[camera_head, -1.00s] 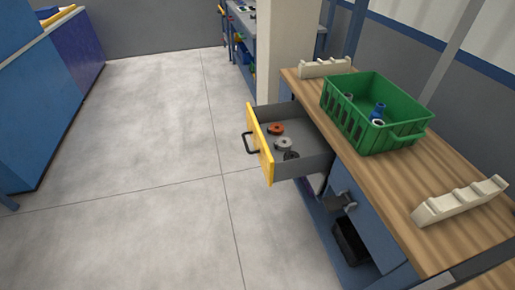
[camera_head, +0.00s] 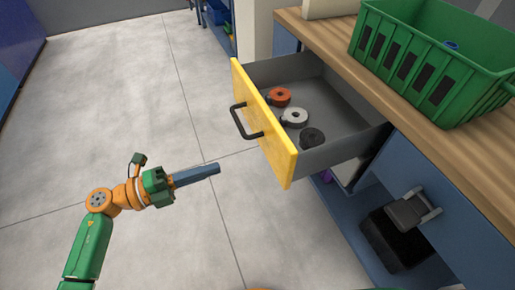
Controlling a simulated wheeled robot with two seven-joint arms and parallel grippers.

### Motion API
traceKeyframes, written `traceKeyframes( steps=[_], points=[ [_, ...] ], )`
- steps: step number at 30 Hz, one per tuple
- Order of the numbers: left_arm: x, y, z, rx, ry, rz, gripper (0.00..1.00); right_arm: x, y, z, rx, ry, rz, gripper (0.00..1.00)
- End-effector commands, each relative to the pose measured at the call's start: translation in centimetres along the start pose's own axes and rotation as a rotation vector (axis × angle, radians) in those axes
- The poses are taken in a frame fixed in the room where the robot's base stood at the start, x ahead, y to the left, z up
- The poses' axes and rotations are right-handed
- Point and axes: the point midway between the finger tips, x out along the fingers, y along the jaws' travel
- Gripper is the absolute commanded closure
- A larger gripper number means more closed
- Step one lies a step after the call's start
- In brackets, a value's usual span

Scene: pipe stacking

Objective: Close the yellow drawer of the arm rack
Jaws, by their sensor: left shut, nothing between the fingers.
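The yellow drawer (camera_head: 265,127) stands open, pulled out to the left from under the wooden bench top. Its yellow front has a black handle (camera_head: 243,122). Inside lie an orange roll (camera_head: 280,96), a white roll (camera_head: 294,117) and a black roll (camera_head: 312,137). My left gripper (camera_head: 217,168) is shut and empty, pointing right over the floor. In the picture it is left of and below the drawer front, apart from it. My right gripper is not in view.
A green crate (camera_head: 424,62) stands on the wooden bench top (camera_head: 331,38). Below the bench is a blue lower shelf (camera_head: 345,228) with a black bin (camera_head: 396,240). The grey floor left of the drawer is clear.

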Motion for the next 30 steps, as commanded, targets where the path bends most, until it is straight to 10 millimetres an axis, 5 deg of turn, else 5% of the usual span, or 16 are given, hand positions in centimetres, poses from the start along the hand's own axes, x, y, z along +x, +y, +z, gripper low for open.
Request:
traceKeyframes(
  steps=[15,30],
  points=[
    [10.7,-0.3,0.0,-0.005,-0.002,-0.007,1.0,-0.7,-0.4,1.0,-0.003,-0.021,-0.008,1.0],
    [12.5,-0.2,0.1,-0.005,-0.003,-0.004,1.0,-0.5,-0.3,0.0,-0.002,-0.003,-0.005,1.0]
  ],
)
